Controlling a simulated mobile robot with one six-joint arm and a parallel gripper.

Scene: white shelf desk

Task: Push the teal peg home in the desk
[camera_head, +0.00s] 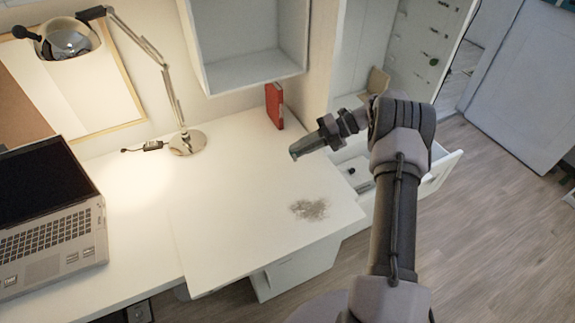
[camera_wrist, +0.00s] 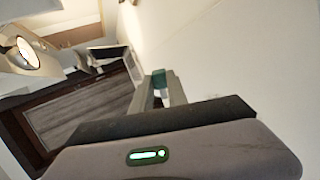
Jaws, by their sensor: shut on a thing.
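The teal peg (camera_wrist: 160,84) shows between the fingertips of my gripper (camera_wrist: 159,97) in the wrist view. My gripper is shut on it. In the head view my gripper (camera_head: 304,148) points left over the right part of the white desk (camera_head: 235,215), and the small greenish end of the peg (camera_head: 294,154) shows at its tip. I cannot tell whether the peg touches the desk. No hole for the peg can be made out in either view.
A red book (camera_head: 274,106) stands behind my gripper, below a white wall shelf (camera_head: 250,70). A grey-brown smudge (camera_head: 309,209) lies on the desk in front. A lamp (camera_head: 187,142) and a laptop (camera_head: 50,225) are at the left. An open drawer (camera_head: 440,172) is at the right.

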